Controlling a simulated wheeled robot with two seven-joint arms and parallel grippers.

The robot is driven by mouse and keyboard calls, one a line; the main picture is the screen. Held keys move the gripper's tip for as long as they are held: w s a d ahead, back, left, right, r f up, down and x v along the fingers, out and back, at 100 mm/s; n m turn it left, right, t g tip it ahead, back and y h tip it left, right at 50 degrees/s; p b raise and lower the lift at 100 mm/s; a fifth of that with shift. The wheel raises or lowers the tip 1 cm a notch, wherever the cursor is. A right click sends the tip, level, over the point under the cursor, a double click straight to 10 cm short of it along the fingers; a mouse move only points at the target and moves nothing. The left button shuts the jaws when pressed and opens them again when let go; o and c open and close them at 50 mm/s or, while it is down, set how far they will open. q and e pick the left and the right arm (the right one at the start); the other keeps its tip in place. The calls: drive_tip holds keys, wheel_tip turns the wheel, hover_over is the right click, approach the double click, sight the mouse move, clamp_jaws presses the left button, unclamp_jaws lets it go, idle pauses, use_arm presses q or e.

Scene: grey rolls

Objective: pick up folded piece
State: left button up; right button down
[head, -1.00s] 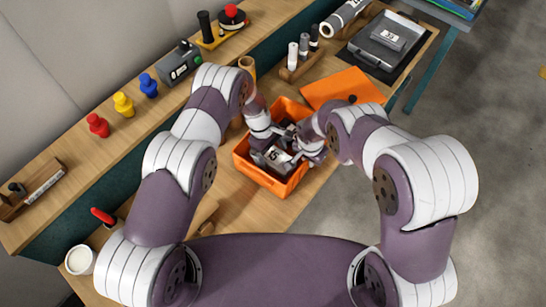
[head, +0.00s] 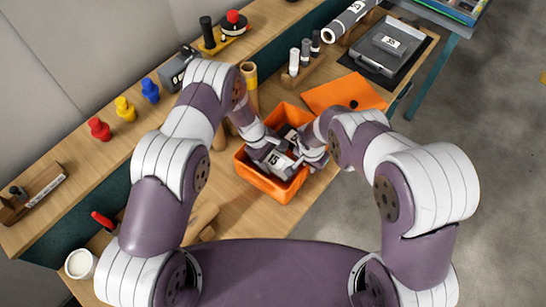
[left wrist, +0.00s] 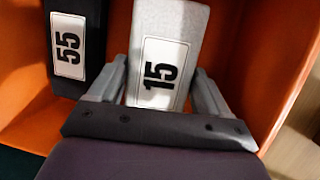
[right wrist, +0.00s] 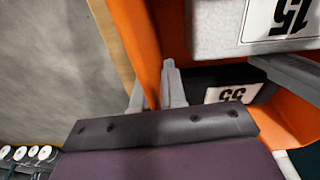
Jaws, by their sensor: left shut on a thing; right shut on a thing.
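A light grey block-like piece (head: 279,163) with a white "15" label sits in the orange crate (head: 268,186). It fills much of the left wrist view (left wrist: 168,30). My left gripper (head: 266,152) is shut on it, one finger at each side. A black piece (head: 290,134) labelled "55" lies beside it in the crate; it shows at the left in the left wrist view (left wrist: 73,45). My right gripper (right wrist: 154,90) is shut on the crate's side wall (right wrist: 148,45). Whether the grey piece touches the crate floor I cannot tell.
An orange sheet (head: 343,93) lies behind the crate. A rack of small cylinders (head: 300,65) and a yellow roll (head: 249,75) stand behind it. A grey case (head: 388,46) lies at the back right. Coloured knobs (head: 125,108) line the raised shelf on the left.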

use_arm(q)
drive_tip(key=shift+s+a+t+h, duration=0.3)
drive_tip(key=shift+t+h, duration=0.1)
drive_tip(key=shift+t, duration=0.2)
drive_tip(key=r, duration=0.3)
drive_tip(key=s+a+r, duration=0.1)
drive_tip(key=r, duration=0.2)
drive_tip(key=s+r, duration=0.1)
drive_tip(key=r, duration=0.3)
drive_tip(key=shift+s+a, duration=0.1)
drive_tip(key=shift+a, duration=0.3)
drive_tip(key=s+a, duration=0.9)
drive_tip(key=s, duration=0.3)
drive_tip(key=shift+a+r, duration=0.15)
drive_tip(key=shift+r, duration=0.05)
drive_tip(key=shift+s+a+r+g+y, duration=0.4)
drive_tip(key=shift+s+a, duration=0.2)
drive_tip(key=shift+s, duration=0.2)
drive_tip(key=shift+s+a+r+g+y, duration=0.25)
drive_tip(key=shift+s+a+g, duration=0.2)
drive_tip(key=shift+s+a, duration=0.25)
drive_tip(key=shift+s+a+r+g+y, duration=0.35)
drive_tip(key=shift+s+a+g, duration=0.15)
drive_tip(key=shift+s, duration=0.35)
use_arm(e)
drive_tip(key=c, duration=1.1)
unclamp_jaws()
